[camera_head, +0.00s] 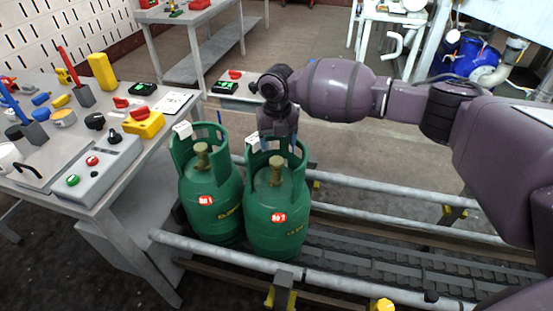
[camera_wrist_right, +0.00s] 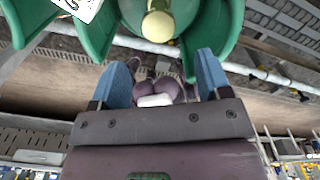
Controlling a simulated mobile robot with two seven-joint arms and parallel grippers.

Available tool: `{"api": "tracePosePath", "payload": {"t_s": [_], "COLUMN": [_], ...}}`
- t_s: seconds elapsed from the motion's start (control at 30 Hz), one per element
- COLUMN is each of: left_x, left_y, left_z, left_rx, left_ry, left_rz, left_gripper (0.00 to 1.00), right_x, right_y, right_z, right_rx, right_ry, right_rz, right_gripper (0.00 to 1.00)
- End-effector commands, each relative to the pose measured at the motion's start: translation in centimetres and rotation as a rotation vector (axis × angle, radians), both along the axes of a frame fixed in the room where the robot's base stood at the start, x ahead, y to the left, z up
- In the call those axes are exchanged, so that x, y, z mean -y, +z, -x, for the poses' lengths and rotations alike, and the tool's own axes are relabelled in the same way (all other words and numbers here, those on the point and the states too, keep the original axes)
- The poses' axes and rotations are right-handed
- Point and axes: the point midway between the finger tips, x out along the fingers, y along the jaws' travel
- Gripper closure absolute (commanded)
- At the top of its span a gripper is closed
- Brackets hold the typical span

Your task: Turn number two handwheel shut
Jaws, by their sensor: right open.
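Two green gas cylinders stand upright side by side on the conveyor, a left one (camera_head: 212,205) and a right one (camera_head: 277,222). Each has a brass valve with a handwheel inside its collar: the left handwheel (camera_head: 201,150) and the right handwheel (camera_head: 276,162). White tags sit on the collars; I cannot read a number. My right gripper (camera_head: 280,140) is open and empty at the back of the right cylinder's collar. In the right wrist view, a brass handwheel (camera_wrist_right: 158,26) lies beyond and between the blue fingertips (camera_wrist_right: 165,72), untouched. My left gripper is out of view.
A grey table (camera_head: 120,185) on the left holds a button box (camera_head: 92,165), a yellow block (camera_head: 102,70) and several small items. Conveyor rails (camera_head: 380,190) run to the right, where the belt is clear. The collar walls (camera_wrist_right: 95,35) flank the handwheel closely.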

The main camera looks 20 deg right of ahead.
Motion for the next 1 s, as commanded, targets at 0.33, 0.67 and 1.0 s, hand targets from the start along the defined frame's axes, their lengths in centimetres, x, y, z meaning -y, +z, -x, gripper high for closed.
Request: {"api": "tracePosePath", "payload": {"t_s": [0.33, 0.67, 1.0], "left_x": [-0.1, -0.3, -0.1], "left_y": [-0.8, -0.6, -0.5], "left_z": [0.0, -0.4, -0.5], "left_rx": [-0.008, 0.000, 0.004], "left_ry": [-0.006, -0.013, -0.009], "left_rz": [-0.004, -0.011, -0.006], "left_gripper": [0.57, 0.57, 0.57], "right_x": [0.0, 0.0, 0.0], "right_y": [-5.8, -7.2, -7.2], "right_z": [0.1, 0.0, 0.0], "right_rx": [-0.003, 0.000, 0.001], "right_ry": [0.000, 0.000, 0.000], "right_rz": [0.001, 0.000, -0.001], "right_gripper": [0.29, 0.29, 0.51]}}
